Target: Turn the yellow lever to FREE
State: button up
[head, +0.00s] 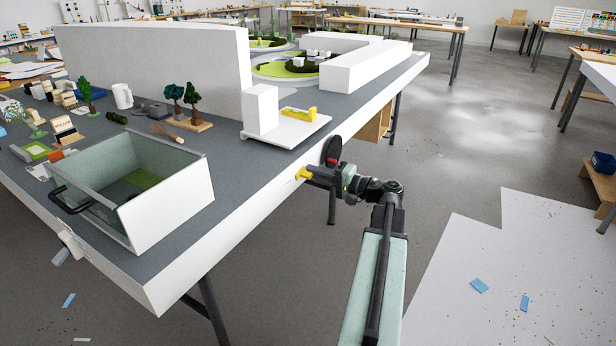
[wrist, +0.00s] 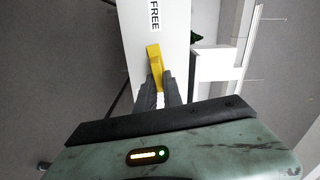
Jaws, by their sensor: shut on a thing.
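The yellow lever (head: 304,174) is on the white front edge of the table in the head view. It also shows in the wrist view (wrist: 154,53), with its tip between my fingers. My gripper (head: 309,173) is shut on the lever from the aisle side. In the wrist view my gripper (wrist: 161,92) has one dark finger on each side of the lever. The label FREE (wrist: 154,14) is printed on the white edge, just above the lever in that view. Any other label is hidden or out of view.
The grey table (head: 226,190) holds an open-topped box (head: 165,205), a tall white wall (head: 155,60) and small model trees. A white base (head: 290,133) with a block sits above the lever.

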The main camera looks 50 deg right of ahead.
jog(key=shift+f+m, duration=0.1)
jog(key=shift+m, duration=0.7)
jog(key=o, duration=0.6)
jog(key=shift+o, duration=0.2)
jog(key=shift+s, duration=0.1)
jog(key=v, duration=0.7)
jog(key=shift+s, duration=0.35)
